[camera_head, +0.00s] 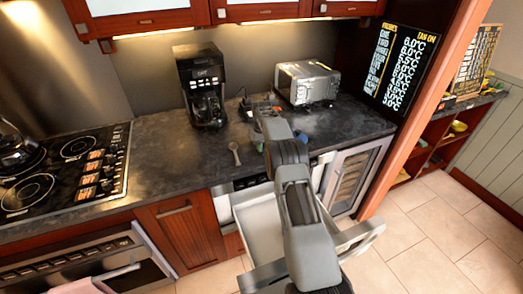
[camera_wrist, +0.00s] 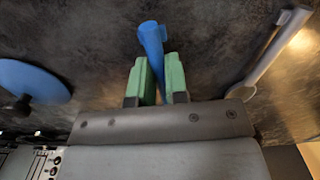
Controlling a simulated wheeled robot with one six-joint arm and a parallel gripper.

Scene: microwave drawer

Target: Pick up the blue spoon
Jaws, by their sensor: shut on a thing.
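In the wrist view, the blue spoon (camera_wrist: 152,38) shows as a blue handle running between the two green fingers of my gripper (camera_wrist: 154,76). The fingers are shut on it, and its rounded end sticks out past the fingertips over the dark counter. The rest of the spoon is hidden by the fingers and gripper body. I cannot tell whether it touches the counter. In the head view my own arm reaches over the counter and hides most of the gripper and the spoon.
A grey spoon (camera_wrist: 268,55) and a round blue lid-like thing (camera_wrist: 30,78) lie on either side. A coffee maker (camera_head: 203,85) and a toaster oven (camera_head: 307,82) stand behind on the counter (camera_head: 160,150). An open white drawer (camera_head: 262,222) juts out below.

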